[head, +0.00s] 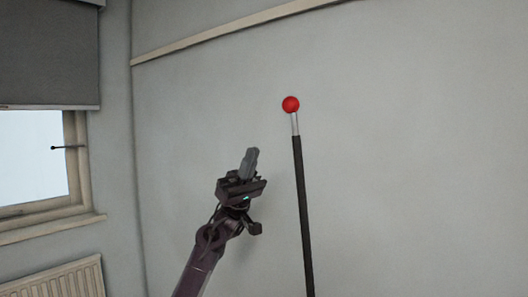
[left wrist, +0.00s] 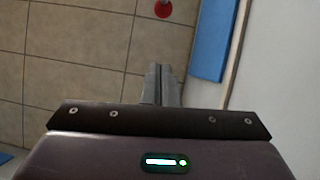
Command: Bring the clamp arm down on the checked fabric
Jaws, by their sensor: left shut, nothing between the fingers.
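A long black bar, which looks like the clamp arm (head: 302,210), stands almost upright in the head view. It has a short silver section and a red ball knob (head: 290,104) at its top, and its lower end is out of view. The red knob also shows at the top edge of the left wrist view (left wrist: 163,9). My left gripper (head: 251,158) is shut and empty, to the left of the bar and lower than the knob, apparently apart from it. Its closed fingers show in the left wrist view (left wrist: 160,85). The checked fabric and my right gripper are not in view.
A plain grey wall (head: 420,150) fills the background, with a window (head: 35,150) and radiator (head: 60,280) at left. The left wrist view shows a tiled floor (left wrist: 70,50), a blue strip (left wrist: 214,40) and a pale surface (left wrist: 275,65) at right.

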